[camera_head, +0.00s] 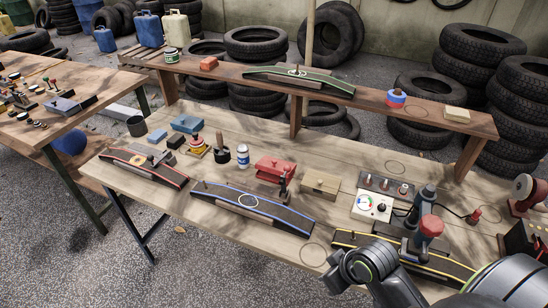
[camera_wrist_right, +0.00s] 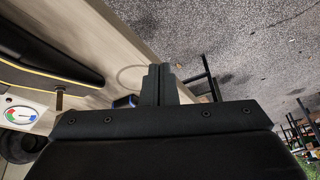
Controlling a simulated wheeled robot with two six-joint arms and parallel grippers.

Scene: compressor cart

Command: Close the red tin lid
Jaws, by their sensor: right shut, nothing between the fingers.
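A red tin (camera_head: 275,169) stands on the workbench near its middle, between a white and blue jar and a tan box. It is small in the head view, and I cannot tell how far its lid is open. A dark upright piece (camera_head: 284,184) stands in front of its right side. My right arm comes in at the lower right of the head view, well apart from the tin. In the right wrist view the fingers of my right gripper (camera_wrist_right: 159,84) are together and empty, near the bench edge. The tin is not seen there. My left gripper is in neither view.
Curved ramps with blue (camera_head: 254,205), red (camera_head: 145,163) and yellow edges lie along the bench front. A tan box (camera_head: 321,185), a jar (camera_head: 243,156) and a gauge (camera_head: 372,206) stand near the tin. A raised shelf (camera_head: 390,106) runs behind.

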